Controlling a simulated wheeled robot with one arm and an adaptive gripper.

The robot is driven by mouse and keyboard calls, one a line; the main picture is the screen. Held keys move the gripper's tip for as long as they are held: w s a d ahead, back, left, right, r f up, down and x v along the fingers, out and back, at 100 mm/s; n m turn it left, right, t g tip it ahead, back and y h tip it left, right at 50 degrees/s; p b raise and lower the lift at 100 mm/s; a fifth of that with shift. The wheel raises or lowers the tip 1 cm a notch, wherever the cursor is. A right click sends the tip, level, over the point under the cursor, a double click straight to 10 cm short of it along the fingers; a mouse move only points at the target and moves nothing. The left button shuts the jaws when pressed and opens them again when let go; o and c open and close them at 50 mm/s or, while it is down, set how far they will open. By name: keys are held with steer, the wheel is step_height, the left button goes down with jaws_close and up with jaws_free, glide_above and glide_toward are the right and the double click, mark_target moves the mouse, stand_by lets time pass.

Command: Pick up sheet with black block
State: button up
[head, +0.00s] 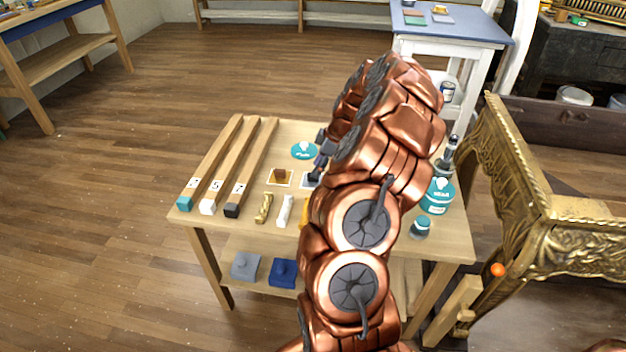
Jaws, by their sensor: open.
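A small pale sheet (306,183) lies on the wooden table, partly hidden by my arm. A dark shape on it looks like the black block, but I cannot clearly separate it from my dark fingertips. My gripper (317,171) is open, reaching down from the copper arm over or just beside this sheet. Whether the fingers touch the sheet or the block cannot be told. To its left, another sheet (280,182) carries a brown block (281,174) and lies flat on the table.
Three wooden bars (221,160) with teal, white and black ends lie at left. Gold and white pieces (285,210) lie in front. Teal containers (437,197) stand at right. A gilt console (500,150) is close to the table's right side.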

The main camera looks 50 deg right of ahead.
mark_target(307, 182)
steer(key=x, duration=0.4)
steer(key=shift+d, duration=0.2)
steer(key=shift+c, duration=0.3)
jaws_close()
